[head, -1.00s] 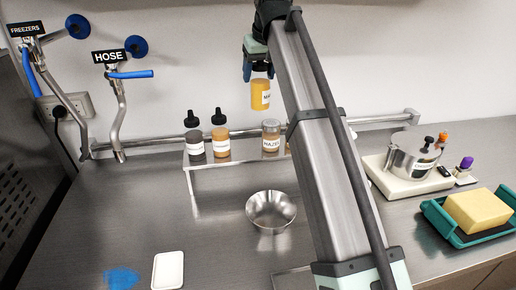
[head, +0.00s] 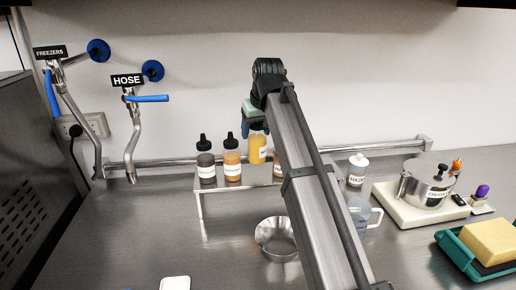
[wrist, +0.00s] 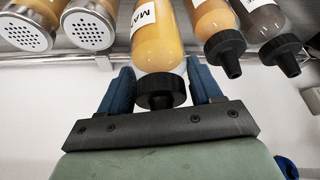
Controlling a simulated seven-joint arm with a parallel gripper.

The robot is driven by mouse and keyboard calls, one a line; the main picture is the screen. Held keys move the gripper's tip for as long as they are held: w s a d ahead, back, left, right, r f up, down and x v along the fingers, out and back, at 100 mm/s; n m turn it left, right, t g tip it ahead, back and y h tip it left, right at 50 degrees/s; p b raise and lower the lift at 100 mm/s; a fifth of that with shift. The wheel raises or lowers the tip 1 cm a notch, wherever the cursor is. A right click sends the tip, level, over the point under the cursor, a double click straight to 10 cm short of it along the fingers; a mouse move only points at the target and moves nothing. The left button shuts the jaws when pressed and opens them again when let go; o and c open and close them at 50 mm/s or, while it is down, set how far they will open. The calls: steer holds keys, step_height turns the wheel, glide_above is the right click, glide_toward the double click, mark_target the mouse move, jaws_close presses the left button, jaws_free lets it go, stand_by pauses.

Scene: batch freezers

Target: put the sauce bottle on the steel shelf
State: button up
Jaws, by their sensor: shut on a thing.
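The sauce bottle (head: 257,150) is orange-yellow with a white label reading "MA" in part and a black cap. My gripper (head: 256,127) is shut on it near the cap and holds it upright at the steel shelf (head: 256,178). In the wrist view my gripper's blue fingers (wrist: 160,70) stand either side of the bottle (wrist: 158,38). The bottle is in line between two capped bottles and the shakers. Its base looks just above or on the shelf; I cannot tell which. My arm hides the shelf's right part.
A dark bottle (head: 206,165) and an orange-brown bottle (head: 232,160) stand on the shelf's left. Shakers (wrist: 90,22) with perforated lids are on the other side. A metal bowl (head: 276,238) sits in front. A rail (head: 160,162) runs behind the shelf.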

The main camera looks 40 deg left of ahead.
mark_target(256, 144)
steer(key=shift+f, duration=2.65)
steer(key=shift+f, duration=0.1)
steer(key=o, duration=1.3)
steer(key=shift+o, duration=0.2)
steer(key=v, duration=1.2)
steer(key=shift+s, duration=0.1)
